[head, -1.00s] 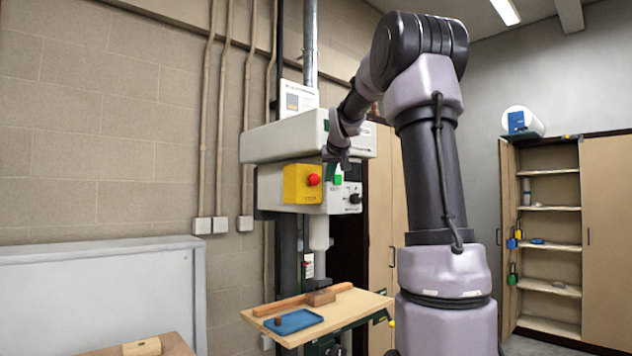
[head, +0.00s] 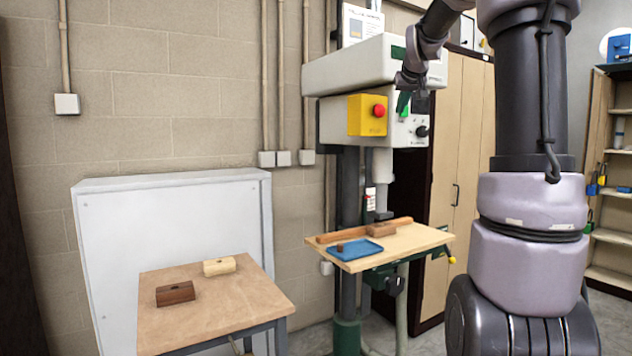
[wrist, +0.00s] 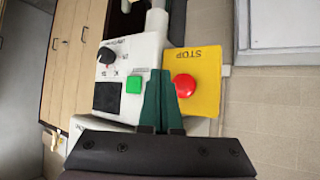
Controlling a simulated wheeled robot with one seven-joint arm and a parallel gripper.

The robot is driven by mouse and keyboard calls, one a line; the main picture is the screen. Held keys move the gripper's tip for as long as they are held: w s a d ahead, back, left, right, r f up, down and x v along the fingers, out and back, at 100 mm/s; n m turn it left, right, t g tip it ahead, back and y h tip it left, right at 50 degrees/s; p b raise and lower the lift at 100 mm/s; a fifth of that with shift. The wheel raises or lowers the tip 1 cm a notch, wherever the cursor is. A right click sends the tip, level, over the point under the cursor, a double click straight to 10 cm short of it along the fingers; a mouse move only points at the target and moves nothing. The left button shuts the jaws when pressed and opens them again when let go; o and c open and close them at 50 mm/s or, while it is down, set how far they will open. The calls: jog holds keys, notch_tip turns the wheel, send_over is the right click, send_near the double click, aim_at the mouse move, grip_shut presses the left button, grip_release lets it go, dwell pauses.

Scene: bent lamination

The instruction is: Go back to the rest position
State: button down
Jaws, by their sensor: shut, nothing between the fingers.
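My gripper (head: 403,102) is in front of the drill press (head: 357,70) head, near its control panel. In the wrist view its two green fingers (wrist: 160,101) are closed together with nothing between them. The fingers overlap the panel beside a green button (wrist: 134,83) and a yellow box with a red STOP button (wrist: 186,85). I cannot tell whether the fingertips touch the panel. In the head view the yellow box (head: 367,115) is just left of my gripper.
The drill press's wooden table (head: 408,241) carries a blue tray (head: 355,249), a wooden strip and a brown block (head: 382,230). A low table (head: 215,308) at front left holds a dark block (head: 175,293) and a pale block (head: 219,266). Cabinets (head: 458,150) stand behind my arm.

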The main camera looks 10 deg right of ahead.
jog(key=s+a+f+m+g+y, duration=0.1)
jog(key=s+a+f, duration=0.2)
jog(key=s+a, duration=0.45)
jog(key=s+a+f+g+y, duration=0.1)
jog(key=s+a+f, duration=0.3)
jog(key=s, duration=0.6)
jog(key=s+a+f+y, duration=0.1)
jog(key=s+a+f, duration=0.2)
jog(key=s+f, duration=0.2)
jog(key=s+a+f+m+g+y, duration=0.1)
jog(key=s+a+f, duration=0.3)
jog(key=s, duration=0.8)
jog(key=shift+f+g, duration=0.3)
jog(key=shift+f, duration=0.2)
